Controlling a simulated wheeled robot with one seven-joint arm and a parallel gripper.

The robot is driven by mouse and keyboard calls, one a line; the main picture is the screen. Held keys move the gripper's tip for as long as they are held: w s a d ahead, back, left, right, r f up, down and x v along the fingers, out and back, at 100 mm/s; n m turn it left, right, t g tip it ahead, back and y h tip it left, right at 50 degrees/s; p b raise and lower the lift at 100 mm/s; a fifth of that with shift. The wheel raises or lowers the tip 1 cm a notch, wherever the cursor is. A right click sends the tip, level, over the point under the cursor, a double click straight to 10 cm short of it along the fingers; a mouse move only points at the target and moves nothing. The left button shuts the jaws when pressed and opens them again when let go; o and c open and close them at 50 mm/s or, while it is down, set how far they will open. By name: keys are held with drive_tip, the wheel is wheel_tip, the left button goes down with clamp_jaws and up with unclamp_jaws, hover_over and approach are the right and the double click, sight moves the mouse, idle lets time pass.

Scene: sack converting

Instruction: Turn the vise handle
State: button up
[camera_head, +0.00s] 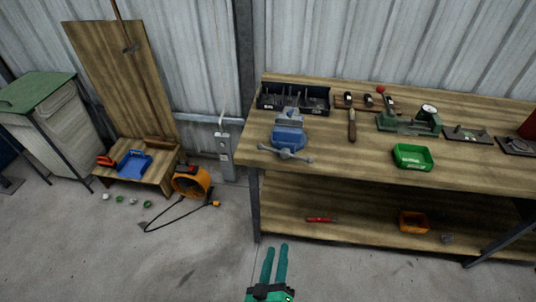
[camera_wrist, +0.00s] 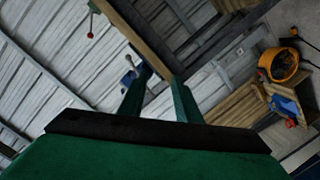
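A blue bench vise (camera_head: 289,136) is mounted at the left front corner of the wooden workbench. Its grey vise handle (camera_head: 285,154) is a bar with knobbed ends, lying roughly level across the vise front, just past the bench edge. My gripper (camera_head: 277,248) is low in front of the bench, apart from the vise and handle, its two green fingers spread with nothing between them. In the tilted wrist view, the open fingers (camera_wrist: 159,80) show a gap, and a small blue part of the vise (camera_wrist: 128,77) appears beside the left finger, partly hidden.
An orange blower (camera_head: 191,182) stands left. The floor before the bench is clear.

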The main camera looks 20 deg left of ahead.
drive_tip(key=w+a+r+n+y, duration=0.1)
drive_tip(key=w+a+r+n, duration=0.15)
drive_tip(key=w, duration=0.25)
drive_tip(key=w+a+r+n, duration=0.2)
drive_tip(key=w+a, duration=0.2)
drive_tip(key=w, duration=0.2)
drive_tip(key=n+t, duration=0.1)
drive_tip(key=n, duration=0.3)
approach(269, 151)
drive_tip(key=shift+m, duration=0.25)
drive_tip(key=x, duration=0.8)
drive_tip(key=shift+w+a+r, duration=0.1)
drive_tip(key=shift+w, duration=0.15)
drive_tip(key=shift+c, duration=0.2)
clamp_jaws()
